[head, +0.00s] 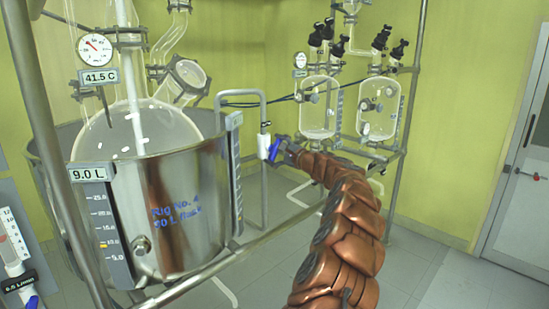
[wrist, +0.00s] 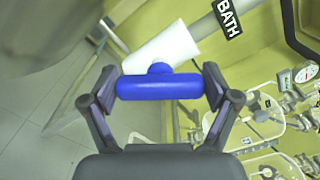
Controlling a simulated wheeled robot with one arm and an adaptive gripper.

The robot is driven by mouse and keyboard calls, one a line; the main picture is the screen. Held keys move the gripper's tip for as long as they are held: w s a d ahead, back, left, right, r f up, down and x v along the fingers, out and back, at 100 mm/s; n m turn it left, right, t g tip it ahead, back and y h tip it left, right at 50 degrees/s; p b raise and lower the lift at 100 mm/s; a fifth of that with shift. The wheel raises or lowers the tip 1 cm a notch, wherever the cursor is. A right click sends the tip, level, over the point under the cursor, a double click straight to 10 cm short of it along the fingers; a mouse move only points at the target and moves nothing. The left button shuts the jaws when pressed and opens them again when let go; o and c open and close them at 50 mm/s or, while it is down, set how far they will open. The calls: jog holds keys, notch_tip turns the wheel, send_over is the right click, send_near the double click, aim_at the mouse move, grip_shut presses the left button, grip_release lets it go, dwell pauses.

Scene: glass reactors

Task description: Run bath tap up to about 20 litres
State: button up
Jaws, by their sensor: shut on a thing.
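The bath tap is a white valve body (wrist: 165,48) with a blue handle (wrist: 160,87), on a pipe labelled BATH in the wrist view. In the head view its blue handle (head: 274,149) is right of the steel bath (head: 185,225). My gripper (wrist: 160,88) is shut on the blue handle, one finger at each end of the bar. In the head view my gripper (head: 284,148) is partly hidden at the tap. The bath's level display (head: 88,174) reads 9.0 L. A scale (head: 108,235) with an orange mark is below it.
A round glass vessel (head: 140,128) sits in the bath, with a dial and a 41.5 C display (head: 99,76) above. A metal frame post (head: 50,130) stands at left. Two glass reactors (head: 318,108) stand behind. A second valve (head: 28,285) marked L/min is at lower left.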

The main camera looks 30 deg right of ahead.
jog(key=shift+n, duration=0.3)
dwell(0.4)
jog(key=o, duration=0.9)
jog(key=shift+v, duration=6)
